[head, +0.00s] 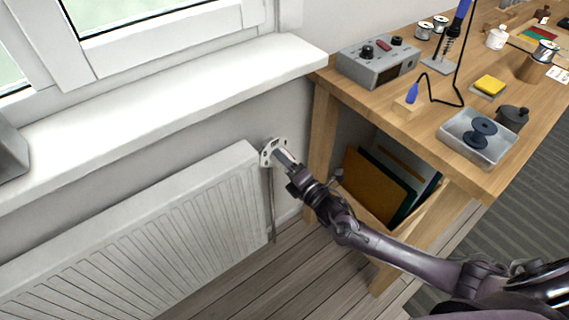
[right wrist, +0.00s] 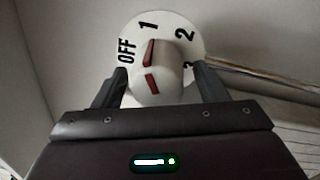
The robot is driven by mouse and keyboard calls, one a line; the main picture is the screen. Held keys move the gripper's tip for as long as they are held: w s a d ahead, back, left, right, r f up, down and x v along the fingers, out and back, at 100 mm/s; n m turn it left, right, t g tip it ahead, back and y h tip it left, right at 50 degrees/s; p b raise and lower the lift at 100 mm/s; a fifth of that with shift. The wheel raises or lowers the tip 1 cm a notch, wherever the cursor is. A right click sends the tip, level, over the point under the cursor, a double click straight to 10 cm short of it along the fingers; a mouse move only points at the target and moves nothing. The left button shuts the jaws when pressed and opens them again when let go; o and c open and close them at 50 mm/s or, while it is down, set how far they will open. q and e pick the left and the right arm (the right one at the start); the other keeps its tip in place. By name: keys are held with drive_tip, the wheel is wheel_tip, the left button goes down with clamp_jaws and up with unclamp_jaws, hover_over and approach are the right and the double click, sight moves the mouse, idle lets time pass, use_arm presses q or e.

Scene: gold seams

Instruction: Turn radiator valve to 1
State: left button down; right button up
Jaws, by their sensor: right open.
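The radiator valve (head: 272,150) sits at the top right end of the white radiator (head: 150,235). In the right wrist view the valve's white knob (right wrist: 158,80) stands in front of a white dial plate (right wrist: 165,24) marked OFF, 1, 2 and a partly hidden 3. Red marks on the knob point up, close to the 1. My right gripper (right wrist: 160,85) is open, with one finger on each side of the knob. Whether the fingers touch it cannot be told. In the head view the right gripper (head: 284,160) reaches the valve from the lower right. My left gripper is not in view.
A pipe (head: 272,205) runs down below the valve. A wooden workbench (head: 335,100) stands close on the right, with a grey control box (head: 378,62) and a metal tray (head: 455,145) on top. Boards (head: 375,180) lean under it. The white windowsill (head: 160,90) overhangs the radiator.

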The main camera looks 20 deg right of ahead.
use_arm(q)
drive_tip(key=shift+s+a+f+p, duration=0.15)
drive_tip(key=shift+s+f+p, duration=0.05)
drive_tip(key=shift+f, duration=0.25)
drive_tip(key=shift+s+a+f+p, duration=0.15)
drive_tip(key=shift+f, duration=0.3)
use_arm(e)
drive_tip(key=v, duration=0.7)
drive_tip(key=shift+s+d, duration=0.2)
drive_tip(key=shift+s, duration=0.15)
